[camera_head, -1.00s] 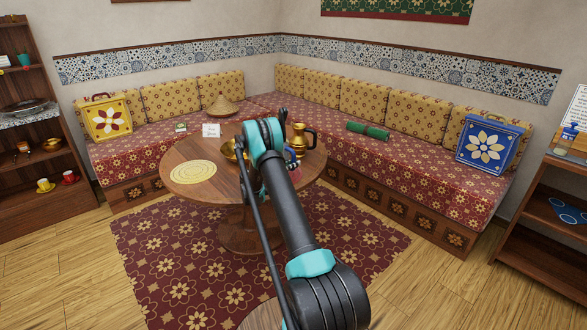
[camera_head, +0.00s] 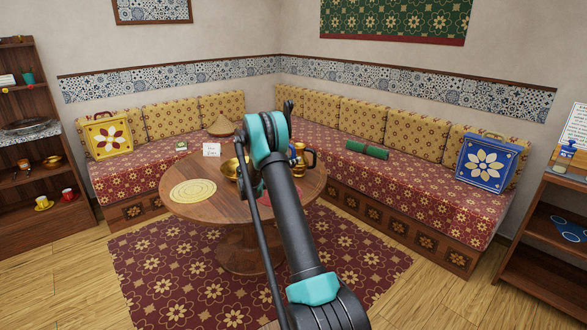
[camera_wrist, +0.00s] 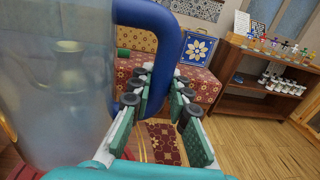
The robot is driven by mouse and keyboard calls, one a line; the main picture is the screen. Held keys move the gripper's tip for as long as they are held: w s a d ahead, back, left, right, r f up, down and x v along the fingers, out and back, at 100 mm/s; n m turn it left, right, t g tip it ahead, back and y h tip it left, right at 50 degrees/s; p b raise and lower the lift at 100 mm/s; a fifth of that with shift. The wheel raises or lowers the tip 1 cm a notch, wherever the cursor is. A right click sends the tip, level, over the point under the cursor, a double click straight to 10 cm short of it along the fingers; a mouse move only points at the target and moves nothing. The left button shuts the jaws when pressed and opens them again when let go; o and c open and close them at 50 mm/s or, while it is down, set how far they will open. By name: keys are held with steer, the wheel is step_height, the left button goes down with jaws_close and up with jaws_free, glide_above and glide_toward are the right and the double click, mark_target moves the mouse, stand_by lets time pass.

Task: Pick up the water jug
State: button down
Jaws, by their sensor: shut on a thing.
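The water jug has a large translucent body (camera_wrist: 60,100) filling the left of the wrist view and a thick blue handle (camera_wrist: 172,35) curving down on its right. My gripper (camera_wrist: 160,78) has its two green-padded fingers on either side of the handle, shut on it. The jug looks upright. In the head view, my arm hides the gripper and most of the jug over the round table (camera_head: 215,205).
A gold pitcher (camera_head: 301,160), a gold bowl (camera_head: 229,169) and a woven mat (camera_head: 193,190) are on the table. Patterned benches (camera_head: 400,185) run behind it. A shelf (camera_head: 535,225) stands at right, another (camera_head: 40,150) at left. The floor in front is open.

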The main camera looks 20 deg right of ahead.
mark_target(293, 150)
steer(key=shift+r, duration=2.45)
